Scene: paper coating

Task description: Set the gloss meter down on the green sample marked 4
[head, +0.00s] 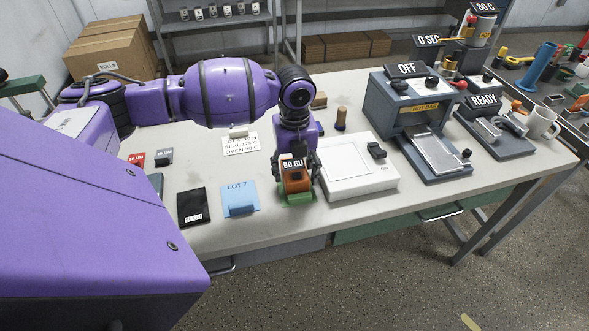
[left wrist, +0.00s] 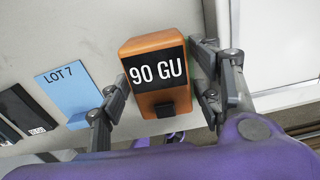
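The gloss meter (head: 295,180) is an orange block with a black display reading 90 GU. My left gripper (head: 296,172) points down and is shut on it, one finger on each side. In the left wrist view the gloss meter (left wrist: 157,77) sits between the two fingers (left wrist: 165,85). The green sample (head: 296,201) shows under and around the meter's lower end in the head view. The meter hides most of it, including any number, and I cannot tell whether the two touch. My right gripper is out of view.
Left of the green sample lie a blue LOT 7 sample (head: 240,198) and a black sample (head: 194,207). A white flat device (head: 362,184) stands close on the right, with a grey coating machine (head: 424,120) beyond. The table's front edge is near.

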